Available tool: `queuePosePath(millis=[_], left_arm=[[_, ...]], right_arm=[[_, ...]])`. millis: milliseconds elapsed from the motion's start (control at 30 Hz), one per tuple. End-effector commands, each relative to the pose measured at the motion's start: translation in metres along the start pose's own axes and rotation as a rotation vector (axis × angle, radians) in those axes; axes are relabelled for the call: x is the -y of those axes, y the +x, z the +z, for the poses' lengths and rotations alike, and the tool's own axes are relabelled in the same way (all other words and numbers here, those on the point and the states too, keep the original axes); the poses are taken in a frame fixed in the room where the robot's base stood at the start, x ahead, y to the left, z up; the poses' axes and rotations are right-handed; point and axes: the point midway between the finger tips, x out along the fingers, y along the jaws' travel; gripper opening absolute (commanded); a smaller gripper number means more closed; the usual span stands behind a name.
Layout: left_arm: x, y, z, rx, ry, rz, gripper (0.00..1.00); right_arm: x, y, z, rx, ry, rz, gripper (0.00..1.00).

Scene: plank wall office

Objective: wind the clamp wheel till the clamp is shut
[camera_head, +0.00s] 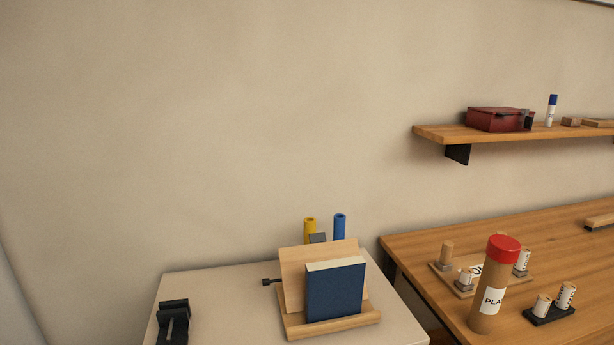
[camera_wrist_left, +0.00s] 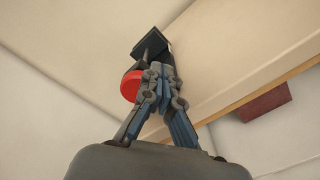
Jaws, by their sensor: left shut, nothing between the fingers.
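A black clamp-like block (camera_head: 173,322) with a pale metal bar stands at the front left of the pale table in the head view, cut off by the bottom edge. I cannot make out a wheel on it there. My left gripper (camera_wrist_left: 158,70) shows in the left wrist view, its fingers shut together and empty. A red round thing (camera_wrist_left: 130,86) shows just left of the fingers, partly hidden by them; I cannot tell if it is the clamp wheel or whether they touch. A dark square piece (camera_wrist_left: 152,40) shows at the fingertips. My right gripper is in neither view.
A wooden stand (camera_head: 290,270) with a blue book (camera_head: 335,292) is on the pale table (camera_head: 225,290). A red-capped tube (camera_head: 493,290) and small holders with cylinders are on the wooden desk (camera_head: 425,245). A shelf (camera_head: 440,132) bears a red box (camera_head: 493,119). The space above the pale table looks clear.

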Motion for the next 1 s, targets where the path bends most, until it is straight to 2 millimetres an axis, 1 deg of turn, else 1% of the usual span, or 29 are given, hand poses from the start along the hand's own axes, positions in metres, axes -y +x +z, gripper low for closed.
queuePosePath(millis=[400, 500, 600, 867, 933, 1000], left_arm=[[0.0, -0.046, 0.001, 0.003, 0.0, -0.001, 0.0], [0.0, -0.055, 0.002, 0.004, -0.001, -0.001, 0.0], [0.0, -0.059, 0.002, 0.003, -0.001, -0.001, 0.0], [-0.001, -0.059, 0.002, 0.004, -0.001, 0.0, 0.0], [-0.005, -0.059, 0.004, 0.007, 0.0, 0.002, 0.0], [-0.014, -0.06, 0.007, 0.014, 0.002, 0.004, 0.0]], right_arm=[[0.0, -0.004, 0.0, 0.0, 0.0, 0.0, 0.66], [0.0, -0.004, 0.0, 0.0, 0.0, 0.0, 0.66], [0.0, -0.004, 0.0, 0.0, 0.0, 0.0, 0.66], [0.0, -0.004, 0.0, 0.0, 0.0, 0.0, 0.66], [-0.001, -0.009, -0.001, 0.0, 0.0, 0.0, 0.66], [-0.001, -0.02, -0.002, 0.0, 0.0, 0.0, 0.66]])
